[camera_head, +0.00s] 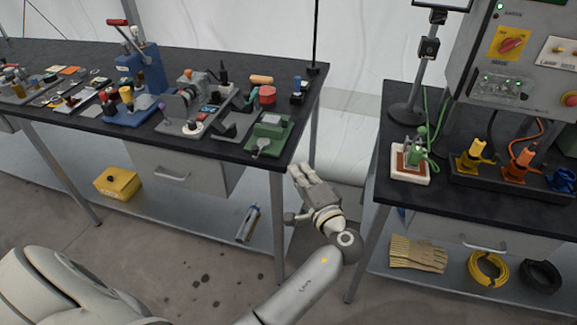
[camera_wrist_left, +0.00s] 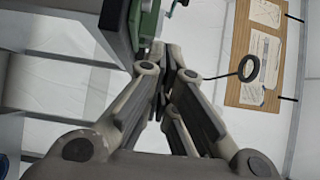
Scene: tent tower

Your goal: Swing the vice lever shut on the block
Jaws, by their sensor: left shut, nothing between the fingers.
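The green vice (camera_head: 268,133) sits at the front right corner of the long black bench, with a pale grey lever-like part (camera_head: 262,145) at its front edge. I cannot make out the block in it. My left gripper (camera_head: 302,170) is shut and empty, in the gap just right of and below that bench corner, apart from the vice in the head view. In the left wrist view the shut fingers (camera_wrist_left: 165,58) reach up beside a green body (camera_wrist_left: 148,22), partly hidden by a finger; I cannot tell whether they touch. My right gripper is not in view.
The long bench (camera_head: 245,158) carries several tools and fixtures left of the vice. A second black bench (camera_head: 400,205) with a control panel (camera_head: 520,60) stands to the right. A narrow gap separates the benches. A yellow box (camera_head: 117,183) lies on the lower shelf.

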